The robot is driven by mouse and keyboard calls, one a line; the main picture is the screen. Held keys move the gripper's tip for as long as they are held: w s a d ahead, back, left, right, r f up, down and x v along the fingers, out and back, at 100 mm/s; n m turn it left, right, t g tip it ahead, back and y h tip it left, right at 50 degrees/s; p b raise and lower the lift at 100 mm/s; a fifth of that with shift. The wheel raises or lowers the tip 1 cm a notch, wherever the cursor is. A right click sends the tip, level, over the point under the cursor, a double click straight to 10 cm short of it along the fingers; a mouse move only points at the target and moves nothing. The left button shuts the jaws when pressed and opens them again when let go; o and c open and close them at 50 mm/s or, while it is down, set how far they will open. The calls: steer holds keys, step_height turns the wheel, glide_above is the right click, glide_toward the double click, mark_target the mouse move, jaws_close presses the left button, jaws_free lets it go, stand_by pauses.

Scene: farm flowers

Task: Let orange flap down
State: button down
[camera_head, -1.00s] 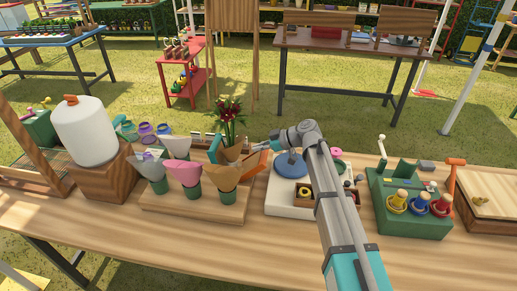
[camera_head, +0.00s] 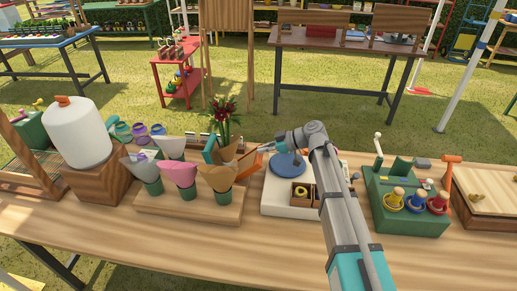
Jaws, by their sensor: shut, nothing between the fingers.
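An orange flap (camera_head: 250,161) stands tilted on the bench, just right of the vase of dark red flowers (camera_head: 223,118). A second upright piece with orange and teal (camera_head: 208,150) shows left of the vase; I cannot tell how it connects to the flap. My gripper (camera_head: 264,148) reaches in from the right, with its tip at the flap's upper right edge. It is shut and holds nothing visible. The fingertips are small here, and I cannot tell whether they touch the flap.
Wrapped cones in green cups (camera_head: 187,194) stand on a wooden board (camera_head: 222,212) in front of the flap. A white base with a blue disc (camera_head: 285,166) lies to the right, under my arm. A green block with coloured rings (camera_head: 413,216) stands farther right. The bench's front strip is clear.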

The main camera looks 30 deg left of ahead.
steer(key=v, duration=0.2)
steer(key=f+p+v, duration=0.1)
steer(key=v, duration=0.5)
steer(key=shift+w+d+f+p, duration=0.2)
steer(key=shift+d+f+p, duration=0.1)
steer(key=shift+p, duration=0.1)
steer(key=shift+a, duration=0.1)
steer(key=shift+r, duration=0.15)
